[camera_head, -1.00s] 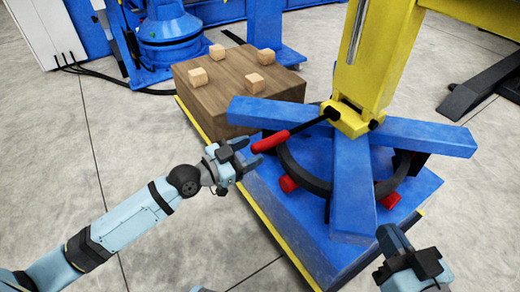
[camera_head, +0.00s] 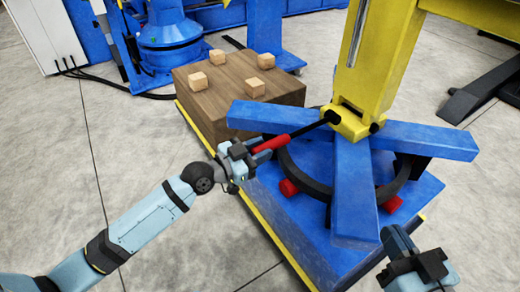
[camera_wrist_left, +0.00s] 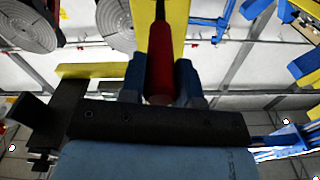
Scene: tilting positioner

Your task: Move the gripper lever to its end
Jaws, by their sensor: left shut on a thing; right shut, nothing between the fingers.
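The gripper lever is a black rod with a red handle (camera_head: 272,144). It runs from a pivot on the yellow column (camera_head: 350,122) down to the left. My left gripper (camera_head: 252,151) is shut on the outer end of the red handle. In the left wrist view the red handle (camera_wrist_left: 160,75) stands between the two blue-grey fingers. My right gripper (camera_head: 408,262) is at the lower right, apart from the lever; its fingers are shut and empty.
Blue beams (camera_head: 415,138) spread out around the column foot above a blue base (camera_head: 300,225) with a yellow edge. A wooden block (camera_head: 225,88) with several small wooden cubes stands behind my left gripper. Open concrete floor lies at the left.

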